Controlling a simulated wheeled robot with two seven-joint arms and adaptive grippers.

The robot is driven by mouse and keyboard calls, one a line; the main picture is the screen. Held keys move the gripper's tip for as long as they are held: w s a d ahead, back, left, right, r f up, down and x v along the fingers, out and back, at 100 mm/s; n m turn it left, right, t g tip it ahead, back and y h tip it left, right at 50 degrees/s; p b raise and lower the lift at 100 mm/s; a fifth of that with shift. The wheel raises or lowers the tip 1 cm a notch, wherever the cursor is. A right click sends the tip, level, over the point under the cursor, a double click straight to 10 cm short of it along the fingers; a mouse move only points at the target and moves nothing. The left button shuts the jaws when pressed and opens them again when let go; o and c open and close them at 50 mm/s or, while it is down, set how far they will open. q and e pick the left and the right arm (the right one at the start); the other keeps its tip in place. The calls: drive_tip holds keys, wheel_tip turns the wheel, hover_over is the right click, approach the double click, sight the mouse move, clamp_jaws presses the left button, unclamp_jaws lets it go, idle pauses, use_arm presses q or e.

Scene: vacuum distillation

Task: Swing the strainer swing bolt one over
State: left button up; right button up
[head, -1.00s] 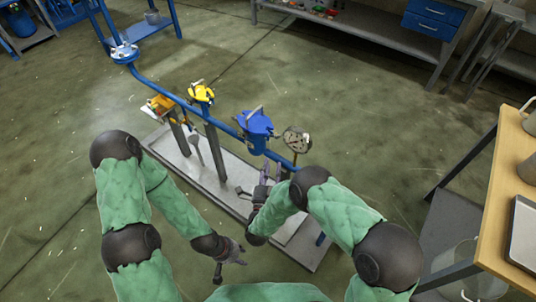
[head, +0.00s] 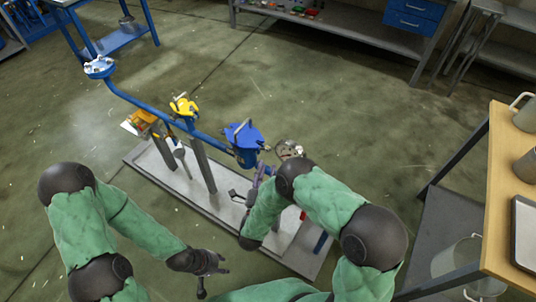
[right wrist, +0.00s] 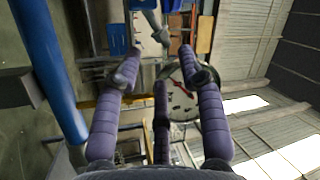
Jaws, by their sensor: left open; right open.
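The blue strainer (head: 243,145) stands on the blue pipe line above the skid, with a bar-like handle on its lid. Its swing bolts are too small to make out in the head view. My right gripper (head: 262,174) is at the right of the strainer, partly hidden by my own arm. In the right wrist view its purple fingers (right wrist: 162,75) are spread and hold nothing. My left gripper (head: 217,270) is open and empty, low in front of the skid and well away from the strainer.
A round gauge (head: 289,150) is close to the right gripper; its dial (right wrist: 182,92) shows beyond the fingers. The blue pipe (head: 150,110) carries yellow valves (head: 184,106) to the left. A wooden-topped table (head: 500,170) stands at the right.

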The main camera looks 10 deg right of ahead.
sight(266, 149)
drive_tip(key=x, duration=0.6)
idle(0.3)
clamp_jaws()
